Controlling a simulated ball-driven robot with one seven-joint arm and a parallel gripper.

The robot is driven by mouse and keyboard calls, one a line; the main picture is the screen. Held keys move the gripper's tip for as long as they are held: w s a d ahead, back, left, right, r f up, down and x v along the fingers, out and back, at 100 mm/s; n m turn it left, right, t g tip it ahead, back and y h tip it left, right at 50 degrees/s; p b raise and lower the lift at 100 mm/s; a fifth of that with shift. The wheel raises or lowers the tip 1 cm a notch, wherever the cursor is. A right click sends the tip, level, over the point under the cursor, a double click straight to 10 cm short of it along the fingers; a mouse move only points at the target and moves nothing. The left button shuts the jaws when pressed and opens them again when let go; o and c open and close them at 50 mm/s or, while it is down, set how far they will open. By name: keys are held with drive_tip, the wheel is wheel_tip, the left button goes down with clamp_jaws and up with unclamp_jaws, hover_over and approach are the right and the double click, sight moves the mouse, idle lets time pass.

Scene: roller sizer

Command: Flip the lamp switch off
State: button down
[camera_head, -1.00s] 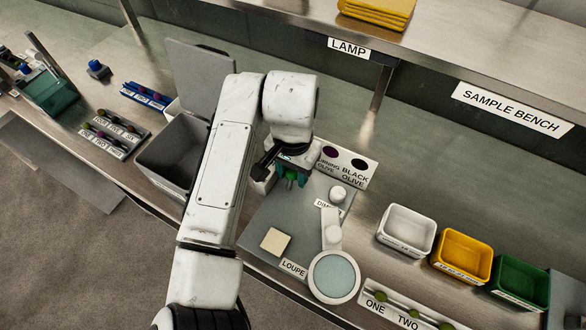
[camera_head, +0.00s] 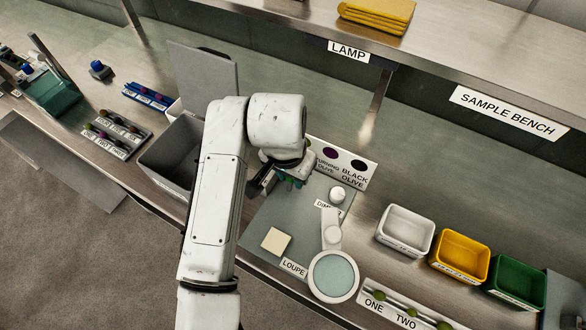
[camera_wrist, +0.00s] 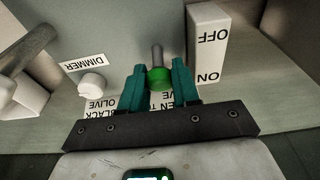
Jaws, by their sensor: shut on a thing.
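The lamp switch is a grey lever with a green knob (camera_wrist: 158,77), seen in the wrist view beside a white block (camera_wrist: 209,50) marked OFF at the far end and ON at the near end. My gripper (camera_wrist: 160,74) has its two green fingers on either side of the knob and is shut on it. The knob lies about level with the ON mark in the picture. In the head view my gripper (camera_head: 287,182) is low over the grey panel (camera_head: 262,215), and my arm hides the switch there.
A white dimmer knob (camera_wrist: 92,85) stands close to my gripper, left of it in the wrist view. The loupe (camera_head: 333,275), a grey open bin (camera_head: 172,158) and the olive colour card (camera_head: 345,163) are around the panel. The shelf with the LAMP label (camera_head: 349,51) overhangs behind.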

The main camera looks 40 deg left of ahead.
sight(289, 185)
drive_tip(key=t, duration=0.1)
drive_tip(key=s+t, duration=0.1)
drive_tip(key=shift+s+d+t+y+b, duration=0.1)
drive_tip(key=shift+d+t+y+b, duration=0.1)
drive_tip(key=shift+t+y+b, duration=0.15)
drive_tip(key=t+b, duration=0.1)
drive_tip(key=s+t+b, duration=0.1)
drive_tip(key=shift+d+f+t+y+b, duration=0.1)
drive_tip(key=shift+f+t+y+b, duration=0.15)
drive_tip(key=shift+t+b, duration=0.1)
drive_tip(key=s+t+y+b, duration=0.1)
drive_tip(key=t+b, duration=0.1)
drive_tip(key=b, duration=0.2)
drive_tip(key=shift+s+d+f+t, duration=0.1)
drive_tip(key=shift+s+t, duration=0.05)
drive_tip(key=shift+t, duration=0.25)
drive_tip(key=shift+s+t+b, duration=0.1)
drive_tip(key=shift+t+b, duration=0.3)
drive_tip(key=shift+b, duration=0.35)
drive_tip(key=c, duration=1.1)
unclamp_jaws()
